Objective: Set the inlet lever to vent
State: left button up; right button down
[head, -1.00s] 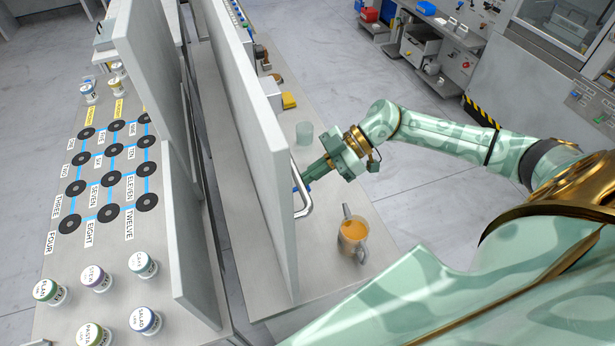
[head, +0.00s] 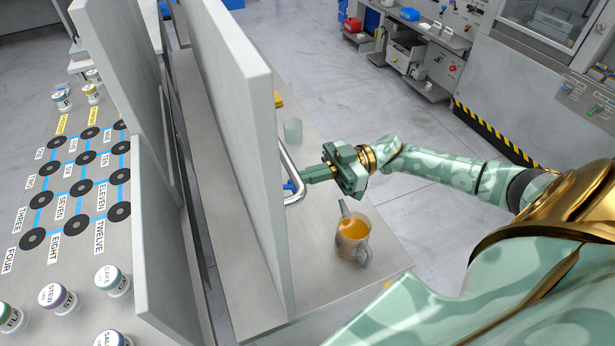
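My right gripper (head: 308,175) reaches in from the right, with its fingertips at a bent metal handle (head: 297,195) on the right face of a tall grey panel (head: 235,160). Its narrow fingers look close together, but whether they grip the handle cannot be told. A small blue part (head: 288,187) shows beside the fingertips, inside the handle; what it is cannot be told. I cannot make out an inlet lever or a vent marking. My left gripper is not in view.
A glass jug of orange liquid (head: 352,236) stands on the bench below my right gripper, and a clear cup (head: 293,131) behind it. Left of the panels, a table holds a grid of black discs (head: 75,185) and labelled jars (head: 58,298).

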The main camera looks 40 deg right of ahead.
dwell(0.5)
jog(key=s+d+r, duration=0.1)
jog(key=d+r, duration=0.1)
jog(key=d, duration=0.3)
jog(key=s+d+r, duration=0.1)
jog(key=d, duration=0.4)
jog(key=shift+s+d+r, duration=0.3)
jog(key=shift+d+r, duration=0.05)
